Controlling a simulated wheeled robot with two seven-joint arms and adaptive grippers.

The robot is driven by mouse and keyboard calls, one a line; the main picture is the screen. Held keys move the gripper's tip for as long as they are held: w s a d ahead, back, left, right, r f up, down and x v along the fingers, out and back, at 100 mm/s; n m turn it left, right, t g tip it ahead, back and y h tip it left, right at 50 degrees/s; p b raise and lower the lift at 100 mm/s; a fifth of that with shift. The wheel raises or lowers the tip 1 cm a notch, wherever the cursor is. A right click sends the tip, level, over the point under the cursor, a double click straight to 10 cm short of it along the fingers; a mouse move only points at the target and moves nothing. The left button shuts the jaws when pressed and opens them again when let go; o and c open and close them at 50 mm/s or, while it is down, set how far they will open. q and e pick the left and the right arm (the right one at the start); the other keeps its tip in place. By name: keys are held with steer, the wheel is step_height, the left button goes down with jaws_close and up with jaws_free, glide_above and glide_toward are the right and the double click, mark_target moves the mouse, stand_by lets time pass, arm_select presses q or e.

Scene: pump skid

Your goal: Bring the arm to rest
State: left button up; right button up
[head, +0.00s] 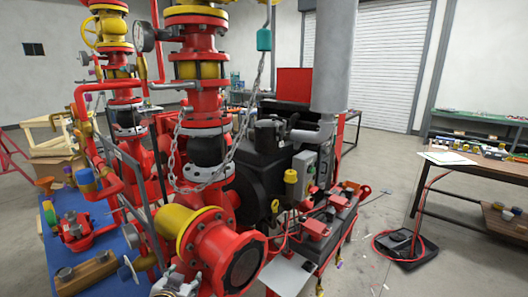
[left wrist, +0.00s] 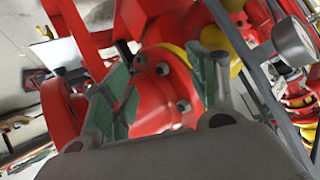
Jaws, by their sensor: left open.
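My left gripper (head: 176,283) shows at the bottom edge of the head view, in front of the red pump piping. In the left wrist view its two fingers with green pads (left wrist: 160,88) stand apart, with nothing held between them. Behind the fingers are a red bolted flange (left wrist: 165,82) and a yellow band. The large red flanged pipe end (head: 240,265) lies just right of the gripper in the head view. Whether the gripper touches the piping cannot be told. My right gripper is not in view.
Grey bars and a pressure gauge (left wrist: 293,41) stand close on the right in the left wrist view. A chain (head: 240,120) hangs over the piping. A blue-topped bench (head: 105,250) with parts is at left. Open floor (head: 375,215) lies right, before a workbench (head: 480,178).

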arm_select(q)
steer(key=s+f+g+h, duration=0.1)
steer(key=s+f+g, duration=0.3)
steer(key=s+f, duration=0.45)
steer(key=s+f+g, duration=0.4)
steer(key=s+f, duration=0.2)
steer(key=s, duration=0.5)
step_height(320, 180, down, 33)
steer(key=s+g, duration=0.1)
steer(key=s, duration=0.2)
steer(key=s+a+f+g, duration=0.1)
steer(key=s+a+f, duration=0.2)
steer(key=s+f, duration=1.6)
steer(key=s, duration=0.2)
steer(key=shift+s+a+g, duration=0.2)
steer(key=shift+s+g, duration=0.1)
steer(key=shift+s, duration=0.05)
stand_by(1.1)
